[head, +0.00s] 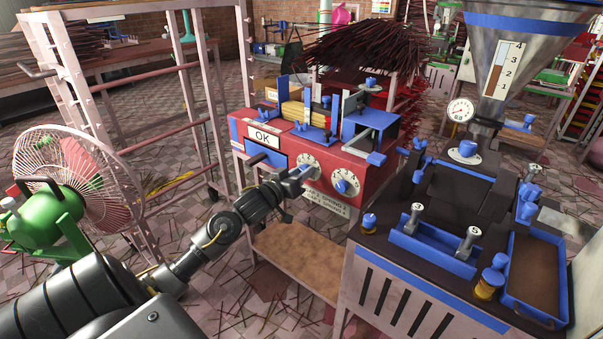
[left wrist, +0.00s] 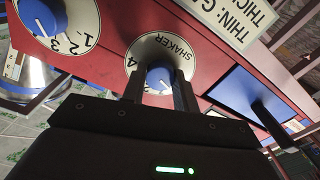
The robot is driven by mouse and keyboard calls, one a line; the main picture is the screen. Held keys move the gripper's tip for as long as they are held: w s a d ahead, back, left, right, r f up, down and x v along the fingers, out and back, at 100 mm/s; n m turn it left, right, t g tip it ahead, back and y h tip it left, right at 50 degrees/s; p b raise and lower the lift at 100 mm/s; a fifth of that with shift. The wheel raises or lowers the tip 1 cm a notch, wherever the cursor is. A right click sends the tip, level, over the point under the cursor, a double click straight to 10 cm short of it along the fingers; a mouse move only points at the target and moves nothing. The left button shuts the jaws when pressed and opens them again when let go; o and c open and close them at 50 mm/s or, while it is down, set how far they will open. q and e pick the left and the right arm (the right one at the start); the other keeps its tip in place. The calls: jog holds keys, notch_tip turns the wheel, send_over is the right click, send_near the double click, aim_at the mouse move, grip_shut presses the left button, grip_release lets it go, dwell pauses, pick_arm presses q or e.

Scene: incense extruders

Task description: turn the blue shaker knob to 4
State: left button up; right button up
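The blue shaker knob (left wrist: 159,80) sits at the centre of a white dial (left wrist: 158,48) lettered SHAKER. The dial is upside down in the left wrist view, with a 4 visible near its left edge. My left gripper (left wrist: 159,90) has one finger on each side of the knob, with no clear gap. A white mark shows on the knob, but the gripper body covers the dial's lower part, so I cannot read its number. In the head view my left gripper (head: 301,172) is at the red machine's left dial (head: 311,161) and partly covers it. My right gripper is not in view.
A second blue knob (head: 342,186) on a numbered dial is right of the shaker dial. The red machine (head: 375,178) has an OK sign and a blue panel (head: 265,152) to the left. The extruder bench (head: 425,270) stands at front right, a green fan (head: 50,215) at left.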

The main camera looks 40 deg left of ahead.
pick_arm(q)
jog(key=c, duration=0.3)
